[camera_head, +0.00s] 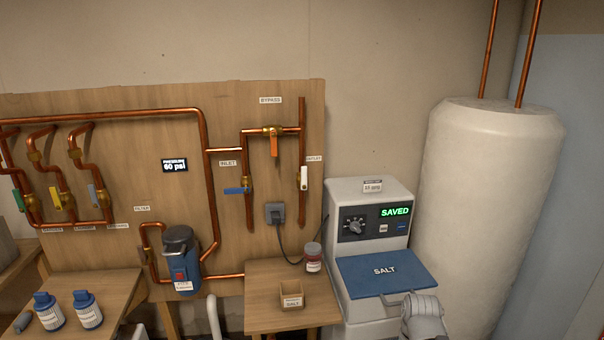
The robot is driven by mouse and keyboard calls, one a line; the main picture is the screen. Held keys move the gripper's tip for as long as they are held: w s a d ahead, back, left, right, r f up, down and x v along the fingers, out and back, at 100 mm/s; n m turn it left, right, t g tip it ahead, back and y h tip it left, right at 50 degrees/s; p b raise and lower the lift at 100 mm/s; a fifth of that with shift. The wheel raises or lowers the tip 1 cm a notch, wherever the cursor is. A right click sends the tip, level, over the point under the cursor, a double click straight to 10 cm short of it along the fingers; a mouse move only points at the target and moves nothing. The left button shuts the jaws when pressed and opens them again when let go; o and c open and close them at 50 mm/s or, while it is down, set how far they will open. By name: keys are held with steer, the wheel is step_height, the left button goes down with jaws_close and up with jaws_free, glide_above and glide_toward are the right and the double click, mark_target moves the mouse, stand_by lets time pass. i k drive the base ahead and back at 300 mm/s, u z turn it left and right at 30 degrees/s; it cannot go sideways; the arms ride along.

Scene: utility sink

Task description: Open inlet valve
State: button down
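The inlet valve (237,191) has a blue lever on a vertical copper pipe, below the "INLET" label (228,163) on the wooden board. Its lever points left, horizontal and crosswise to the pipe. The bypass valve (274,146) has an orange lever hanging down, crosswise to its horizontal pipe. The outlet valve (304,178) has a white lever standing vertical, along its pipe. My gripper is not in view; a grey part of my arm shows at the bottom right, in front of the softener, well away from the inlet valve.
The softener (342,205) with a blue "SALT" lid (382,272) and "SAVED" display stands right of the board. A power cord runs from the outlet box (276,213). A small table holds a jar (313,258) and salt box (292,295). A filter (181,259) sits lower left.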

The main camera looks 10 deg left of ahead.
mark_target(244, 190)
steer(key=k, duration=0.5)
steer(key=z, duration=0.3)
steer(key=i, duration=0.8)
steer(key=u, duration=1)
